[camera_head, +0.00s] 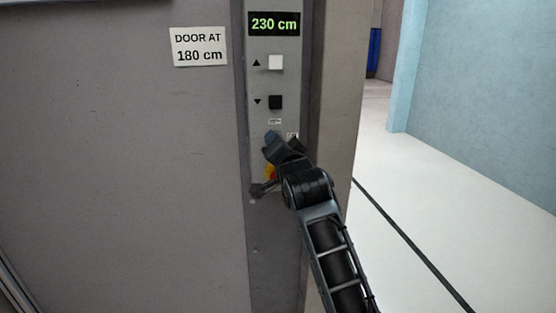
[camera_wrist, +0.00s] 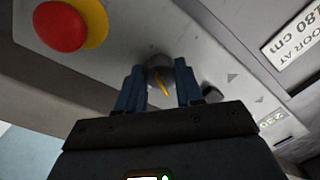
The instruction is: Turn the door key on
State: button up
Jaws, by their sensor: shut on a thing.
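The door key (camera_wrist: 158,73) shows in the wrist view as a round grey knob with a yellow mark, set in the grey panel (camera_head: 290,80). The yellow mark is tilted in that view. My gripper (camera_wrist: 159,85) has its two blue fingers on either side of the knob, shut on it. In the head view my gripper (camera_head: 271,138) is against the panel below the black button, and it hides the key there.
A red stop button on a yellow base (camera_wrist: 62,26) is close beside the key; in the head view my wrist partly covers it. Above are a black down button (camera_head: 275,102), a white up button (camera_head: 275,62) and a display (camera_head: 274,24) reading 230 cm. A sign (camera_head: 199,47) reads "DOOR AT 180 cm".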

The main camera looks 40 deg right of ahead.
jog(key=m+b, duration=0.6)
jog(key=b, duration=0.1)
jog(key=shift+a+f+m+h, duration=0.1)
jog(key=shift+f+m+h, duration=0.1)
jog(key=shift+m+h, duration=0.2)
jog(key=m+b, duration=0.3)
jog(key=shift+r, duration=0.1)
jog(key=shift+r+m+b, duration=0.15)
jog(key=shift+m+b, duration=0.9)
jog(key=shift+m, duration=0.25)
jog(key=o, duration=1)
jog(key=shift+r, duration=0.1)
